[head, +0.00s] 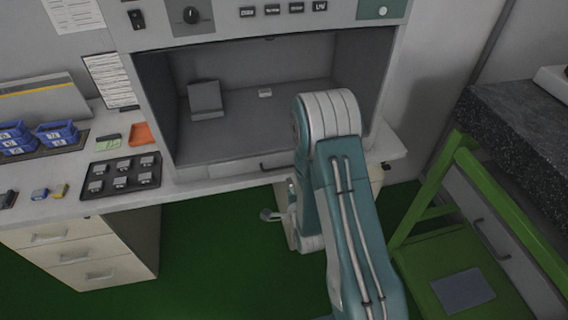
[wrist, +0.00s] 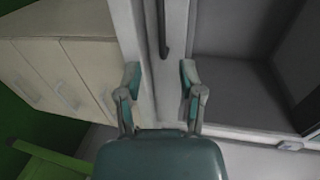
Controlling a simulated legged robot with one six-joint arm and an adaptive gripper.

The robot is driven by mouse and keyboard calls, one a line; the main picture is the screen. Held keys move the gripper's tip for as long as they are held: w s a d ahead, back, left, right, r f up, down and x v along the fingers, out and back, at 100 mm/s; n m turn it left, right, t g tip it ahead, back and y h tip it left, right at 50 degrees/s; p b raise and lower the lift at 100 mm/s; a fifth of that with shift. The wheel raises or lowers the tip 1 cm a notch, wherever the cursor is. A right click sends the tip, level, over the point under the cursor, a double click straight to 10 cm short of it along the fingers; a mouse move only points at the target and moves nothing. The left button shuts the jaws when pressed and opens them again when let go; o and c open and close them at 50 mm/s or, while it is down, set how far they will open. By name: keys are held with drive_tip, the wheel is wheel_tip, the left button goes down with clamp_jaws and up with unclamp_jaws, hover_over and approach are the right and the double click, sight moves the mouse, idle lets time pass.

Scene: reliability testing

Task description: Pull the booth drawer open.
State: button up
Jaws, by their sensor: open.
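The booth (head: 260,35) stands on the counter with its front open. Its drawer (head: 232,171) is a pale, low front below the opening and looks shut. The drawer's dark bar handle (head: 270,163) shows just left of my arm; in the wrist view the handle (wrist: 163,30) runs up and down in the picture. My gripper (wrist: 159,78) is open and empty, its two fingers spread either side of the handle's line, with the handle's near end just beyond the fingertips. In the head view my gripper (head: 272,214) shows below the counter edge, partly hidden by my arm.
A black tray of small blocks (head: 121,175) and blue bins (head: 57,134) are on the counter to the left. Cabinet drawers (head: 75,255) stand below it. A green chair (head: 460,265) and a dark stone-topped bench (head: 520,125) are at right. The green floor between is clear.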

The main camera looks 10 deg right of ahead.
sight(281, 168)
drive_tip(key=x, duration=1)
drive_tip(key=shift+w+a, duration=0.1)
drive_tip(key=shift+w, duration=0.25)
clamp_jaws()
